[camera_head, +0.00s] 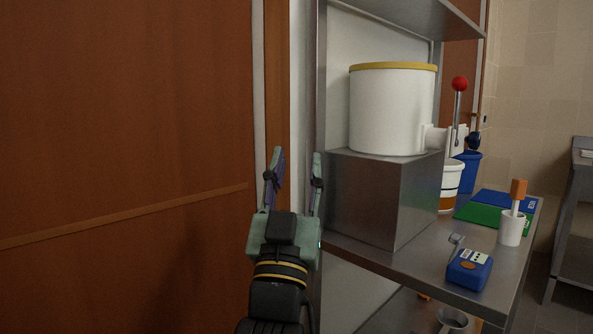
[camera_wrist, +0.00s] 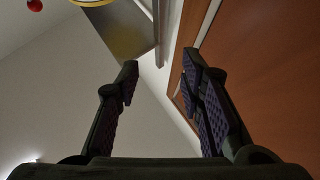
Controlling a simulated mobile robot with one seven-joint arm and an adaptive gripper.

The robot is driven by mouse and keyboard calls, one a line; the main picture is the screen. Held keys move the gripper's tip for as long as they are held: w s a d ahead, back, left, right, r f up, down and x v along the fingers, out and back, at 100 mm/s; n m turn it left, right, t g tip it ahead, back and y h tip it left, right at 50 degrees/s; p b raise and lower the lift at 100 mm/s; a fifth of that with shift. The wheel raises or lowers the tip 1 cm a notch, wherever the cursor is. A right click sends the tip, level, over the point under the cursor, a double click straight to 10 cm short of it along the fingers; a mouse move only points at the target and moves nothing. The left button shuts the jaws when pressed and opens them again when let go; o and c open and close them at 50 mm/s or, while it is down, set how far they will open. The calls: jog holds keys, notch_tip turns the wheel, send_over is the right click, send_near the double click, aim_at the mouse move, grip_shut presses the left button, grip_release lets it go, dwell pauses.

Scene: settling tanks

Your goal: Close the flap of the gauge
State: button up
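A small blue device (camera_head: 469,269), which looks like the gauge, sits on the steel shelf near its front edge. It has a pale label and an orange patch on top. A small grey piece (camera_head: 456,240) stands up at its back edge; I cannot tell if this is the flap. My gripper (camera_head: 297,165) points upward left of the shelf, well apart from the blue device. Its fingers are spread with nothing between them, as the wrist view also shows (camera_wrist: 160,72). The blue device is not in the wrist view.
A steel box (camera_head: 390,200) bearing a white drum (camera_head: 391,110) stands between my gripper and the shelf's right part. A red-knobbed lever (camera_head: 459,84), a white cup with an orange-handled tool (camera_head: 512,229), green (camera_head: 490,218) and blue mats stand beyond. An orange-brown door (camera_head: 120,150) fills the left.

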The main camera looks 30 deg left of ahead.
dwell(0.3)
jog(key=m+g+h+p, duration=0.75)
jog(key=m+h, duration=0.25)
jog(key=h, duration=0.4)
send_near(453, 239)
jog(key=p+x, duration=0.1)
jog(key=x, duration=0.9)
jog(key=shift+w, duration=0.1)
jog(key=shift+w+d+f, duration=0.1)
jog(key=shift+w+d, duration=0.15)
jog(key=shift+w, duration=0.3)
jog(key=shift+c, duration=0.5)
grip_shut()
